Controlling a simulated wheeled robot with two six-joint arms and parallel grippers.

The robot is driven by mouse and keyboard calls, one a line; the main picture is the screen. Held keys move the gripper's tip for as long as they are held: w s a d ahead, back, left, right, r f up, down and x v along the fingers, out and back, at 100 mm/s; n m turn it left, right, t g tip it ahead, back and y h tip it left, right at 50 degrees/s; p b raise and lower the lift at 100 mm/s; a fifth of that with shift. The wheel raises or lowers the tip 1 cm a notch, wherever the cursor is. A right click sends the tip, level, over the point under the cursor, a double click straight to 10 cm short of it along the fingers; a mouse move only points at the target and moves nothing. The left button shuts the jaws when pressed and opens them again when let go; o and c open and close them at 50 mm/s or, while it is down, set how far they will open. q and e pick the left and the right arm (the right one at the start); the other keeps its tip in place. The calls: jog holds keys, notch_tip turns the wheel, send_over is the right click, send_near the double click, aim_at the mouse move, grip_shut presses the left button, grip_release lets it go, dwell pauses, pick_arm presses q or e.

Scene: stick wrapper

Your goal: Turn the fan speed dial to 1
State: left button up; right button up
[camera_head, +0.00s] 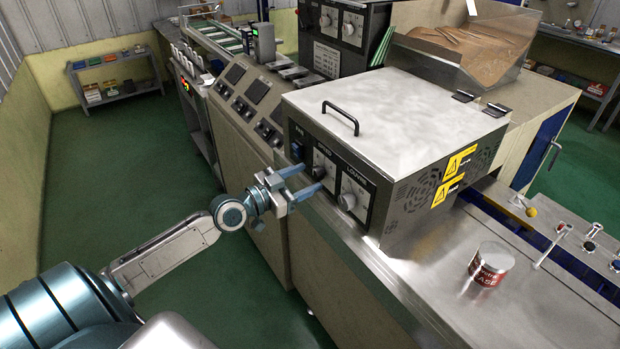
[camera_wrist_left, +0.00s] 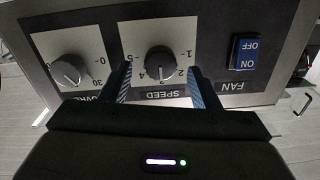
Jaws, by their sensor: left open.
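My left gripper (camera_head: 312,179) is open in front of the panel. Its blue fingers (camera_wrist_left: 158,88) stand at either side of the dial, and I cannot tell whether they touch it. My right gripper is out of view.
The louvre dial (camera_head: 347,201) and the blue fan switch (camera_head: 297,150) flank the speed dial. A black handle (camera_head: 341,118) rises from the box's metal lid. A red-labelled can (camera_head: 491,264) stands on the steel counter (camera_head: 440,290). Green floor is clear at left.

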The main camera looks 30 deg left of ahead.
pick_arm(q)
jog(key=shift+x, duration=1)
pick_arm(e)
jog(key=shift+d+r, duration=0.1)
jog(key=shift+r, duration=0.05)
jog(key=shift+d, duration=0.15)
pick_arm(q)
jog(key=c, duration=1)
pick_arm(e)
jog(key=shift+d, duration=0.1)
